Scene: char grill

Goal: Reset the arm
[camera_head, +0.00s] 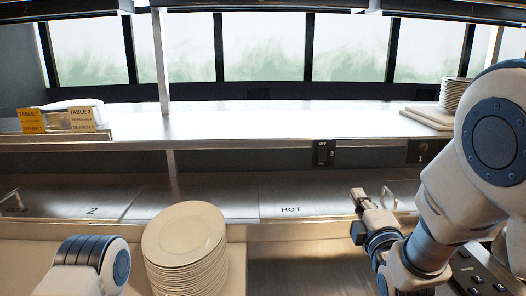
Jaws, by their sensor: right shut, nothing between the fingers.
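My right gripper (361,199) shows at the right of centre, in front of the steel counter panel marked HOT. Its fingers are together with nothing between them, and they point up and away from me. My right arm comes in from the right edge. At the lower left a part of my left arm shows, but its gripper is out of the picture.
A tall stack of cream plates (185,236) stands at the lower middle, between my arms. A steel shelf (260,122) runs across the back, with table cards (82,118) at left and plates (455,95) at right. The shelf's middle is clear.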

